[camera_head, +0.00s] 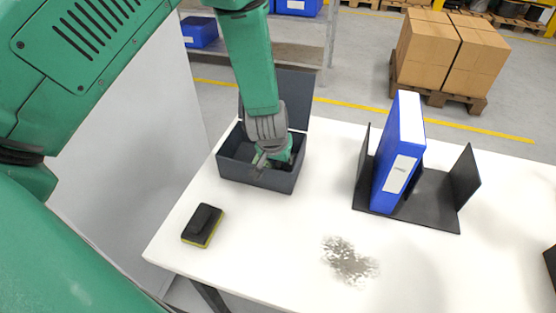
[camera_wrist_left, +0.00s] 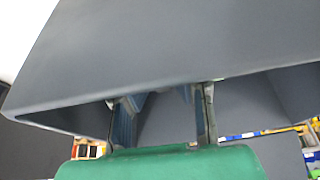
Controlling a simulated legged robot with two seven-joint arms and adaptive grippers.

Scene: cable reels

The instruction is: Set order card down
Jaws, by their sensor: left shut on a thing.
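My left gripper (camera_head: 260,163) reaches down from above into the open dark grey box (camera_head: 256,181) on the white table. In the left wrist view, its two fingers (camera_wrist_left: 165,112) stand apart, partly hidden behind a broad dark grey surface. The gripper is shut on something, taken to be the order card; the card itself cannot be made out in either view. The box has its lid (camera_head: 300,97) raised at the back. My right gripper is not in view.
A black and yellow sponge (camera_head: 203,225) lies left of centre, near the table's edge. A blue binder (camera_head: 398,155) stands in a black holder (camera_head: 430,205) to the right. A grey smudge (camera_head: 348,262) marks the white table (camera_head: 300,225) in front, with bare tabletop around it.

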